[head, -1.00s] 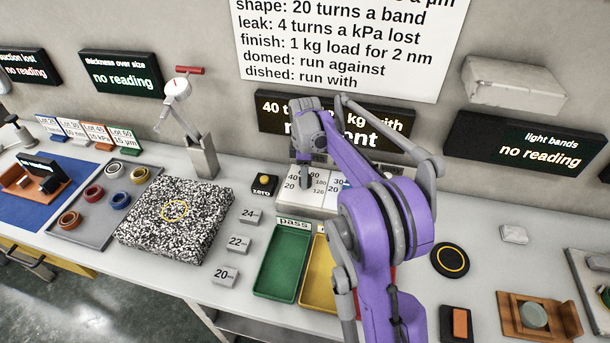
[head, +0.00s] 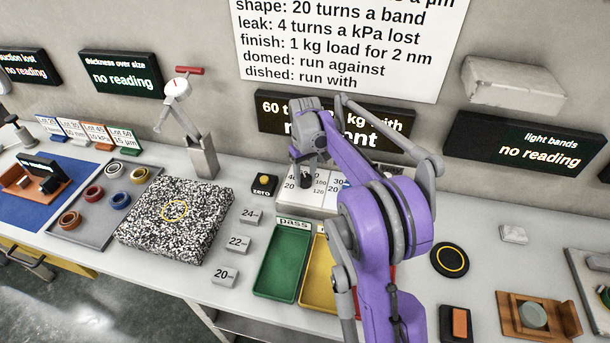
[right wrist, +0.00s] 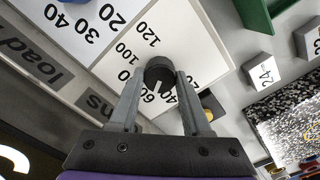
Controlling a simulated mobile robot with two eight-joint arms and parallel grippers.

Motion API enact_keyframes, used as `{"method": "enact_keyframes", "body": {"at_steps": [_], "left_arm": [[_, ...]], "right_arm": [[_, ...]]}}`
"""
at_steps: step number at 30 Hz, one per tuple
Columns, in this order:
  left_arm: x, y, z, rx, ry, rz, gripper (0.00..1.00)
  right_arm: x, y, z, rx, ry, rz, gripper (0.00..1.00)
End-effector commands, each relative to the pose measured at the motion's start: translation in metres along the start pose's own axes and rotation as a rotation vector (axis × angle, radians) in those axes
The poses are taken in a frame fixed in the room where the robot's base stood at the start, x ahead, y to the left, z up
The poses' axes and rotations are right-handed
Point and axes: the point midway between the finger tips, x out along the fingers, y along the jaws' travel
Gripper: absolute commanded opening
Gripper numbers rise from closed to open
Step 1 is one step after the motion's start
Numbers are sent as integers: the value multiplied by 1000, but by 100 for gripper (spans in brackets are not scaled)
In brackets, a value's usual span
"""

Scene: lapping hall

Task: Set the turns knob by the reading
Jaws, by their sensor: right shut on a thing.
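The turns knob (right wrist: 158,72) is dark and round with a pale mark, on a white dial panel (right wrist: 205,45) numbered up to 120. In the right wrist view its mark lies toward the 60 and 40 figures. My right gripper (head: 304,178) is shut on the knob, one finger on each side. The dial box (head: 298,203) is partly hidden by my purple arm. The setting display (head: 272,108) behind it starts with "60 t"; the arm covers much of it. The light bands display (head: 540,150) and thickness display (head: 120,74) show "no reading". My left gripper is not in view.
A wall card (head: 345,45) lists turns rules. A green pass tray (head: 284,262) and a yellow tray (head: 318,278) stand in front of the dial box. The zero button (head: 264,184) is left of it. A speckled block (head: 200,215) and several weights lie further left.

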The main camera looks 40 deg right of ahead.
Motion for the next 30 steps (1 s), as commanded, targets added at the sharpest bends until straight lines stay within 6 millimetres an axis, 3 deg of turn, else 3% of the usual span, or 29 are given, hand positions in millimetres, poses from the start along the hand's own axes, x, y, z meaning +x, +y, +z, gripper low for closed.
{"method": "enact_keyframes", "body": {"at_steps": [30], "left_arm": [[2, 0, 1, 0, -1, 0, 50]], "right_arm": [[0, 2, 1, 966, 1, 0, 0]]}}
